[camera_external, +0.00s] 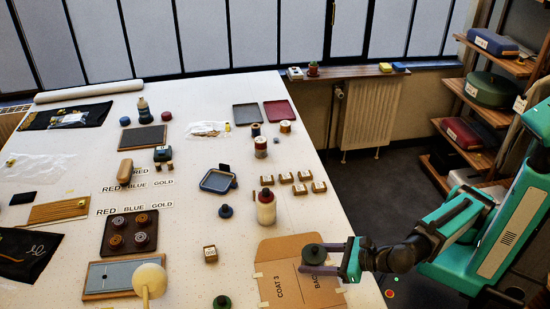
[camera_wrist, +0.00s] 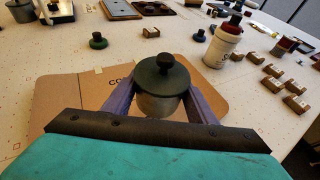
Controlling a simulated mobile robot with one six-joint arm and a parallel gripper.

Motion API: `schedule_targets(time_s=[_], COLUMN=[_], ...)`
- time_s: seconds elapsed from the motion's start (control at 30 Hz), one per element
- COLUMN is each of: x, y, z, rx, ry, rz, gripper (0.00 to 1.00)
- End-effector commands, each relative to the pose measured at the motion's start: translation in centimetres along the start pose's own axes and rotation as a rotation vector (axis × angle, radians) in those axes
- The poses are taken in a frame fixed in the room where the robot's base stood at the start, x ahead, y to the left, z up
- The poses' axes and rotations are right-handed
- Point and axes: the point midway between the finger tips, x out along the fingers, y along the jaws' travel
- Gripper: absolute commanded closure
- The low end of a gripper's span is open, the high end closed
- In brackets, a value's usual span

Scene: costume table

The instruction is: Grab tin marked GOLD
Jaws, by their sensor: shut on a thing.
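My gripper (camera_external: 322,261) is shut on a small tin (camera_external: 314,252) with a dark green knobbed lid. In the wrist view, the tin (camera_wrist: 158,84) sits between the two purple fingers, its metal side showing below the lid. No marking is readable on it, so I cannot tell whether it says GOLD. The tin is over the cardboard pattern (camera_external: 282,287); whether it touches the cardboard is unclear. Paper strips printed RED, BLUE, GOLD (camera_external: 135,208) lie at the left of the table.
A white bottle with a red cap (camera_external: 266,206) stands behind the cardboard, near several small boxes (camera_external: 301,189). Red and dark containers (camera_external: 260,147) stand further back.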

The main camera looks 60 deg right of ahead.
Motion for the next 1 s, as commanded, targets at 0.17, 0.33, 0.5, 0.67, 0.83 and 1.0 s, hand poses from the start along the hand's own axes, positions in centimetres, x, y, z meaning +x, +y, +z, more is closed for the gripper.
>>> schedule_targets(time_s=[0.17,0.33,0.5,0.67,0.83,1.0], x=[-0.1,-0.3,-0.6,-0.8,-1.1,-2.1], y=[-0.1,-0.3,-0.6,-0.8,-1.1,-1.9], z=[-0.3,-0.4,-0.5,-0.6,-0.7,-0.6], rx=[0.002,0.002,0.001,0.0,0.0,-0.001], ry=[-0.004,-0.003,-0.003,-0.001,0.0,0.002], rz=[0.002,0.002,0.004,0.004,0.007,0.007], gripper=[1.0,1.0,1.0,1.0,1.0,1.0])
